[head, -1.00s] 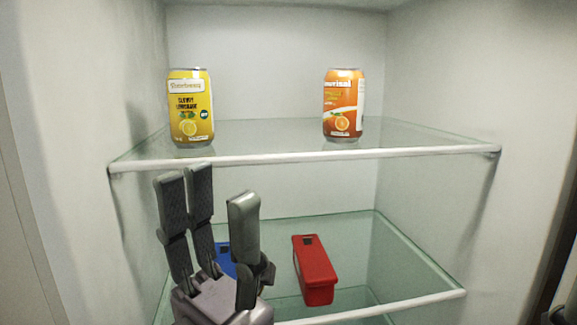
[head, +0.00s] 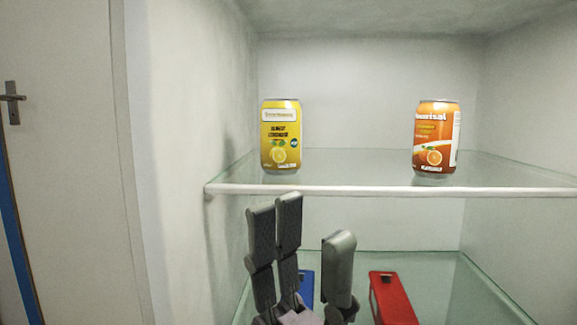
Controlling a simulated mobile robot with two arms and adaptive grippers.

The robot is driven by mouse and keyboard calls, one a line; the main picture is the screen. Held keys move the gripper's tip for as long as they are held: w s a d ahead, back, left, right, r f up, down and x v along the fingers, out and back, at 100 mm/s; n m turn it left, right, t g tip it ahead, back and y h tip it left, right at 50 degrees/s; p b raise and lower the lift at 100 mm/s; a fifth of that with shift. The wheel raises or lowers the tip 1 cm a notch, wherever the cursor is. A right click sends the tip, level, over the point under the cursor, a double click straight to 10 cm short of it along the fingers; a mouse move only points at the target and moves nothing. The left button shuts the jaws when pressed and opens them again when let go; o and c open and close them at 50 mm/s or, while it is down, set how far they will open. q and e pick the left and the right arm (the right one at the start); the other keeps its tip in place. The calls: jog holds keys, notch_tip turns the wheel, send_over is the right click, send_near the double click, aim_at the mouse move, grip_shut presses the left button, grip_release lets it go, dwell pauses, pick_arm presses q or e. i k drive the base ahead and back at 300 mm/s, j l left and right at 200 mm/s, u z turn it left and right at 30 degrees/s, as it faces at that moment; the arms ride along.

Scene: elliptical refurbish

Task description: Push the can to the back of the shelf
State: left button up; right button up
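A yellow lemonade can (head: 280,136) stands upright at the left of the upper glass shelf (head: 350,176), close to its front edge. An orange can (head: 435,138) stands upright on the same shelf, further right. I cannot tell from the picture which can the task means. My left gripper (head: 307,235) is in front of the shelves, below the upper shelf's white front edge. Its fingers point up, spread apart, with nothing between them, and it touches neither can. My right gripper is not in view.
The lower glass shelf (head: 440,275) holds a red box (head: 392,299) and a blue box (head: 306,288), partly hidden behind my gripper. The white front edge (head: 400,192) of the upper shelf and the left wall (head: 195,130) bound the space. The upper shelf is clear behind and between the cans.

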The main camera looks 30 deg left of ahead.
aim_at(281, 130)
jog(key=k+l+z, duration=0.1)
jog(key=k+l, duration=0.15)
jog(key=k+l+z, duration=0.15)
jog(key=l, duration=0.3)
jog(key=k+l+z, duration=0.1)
jog(key=k+l, duration=0.2)
jog(key=k+l+z, duration=0.15)
jog(key=l, duration=0.35)
jog(key=k, duration=0.1)
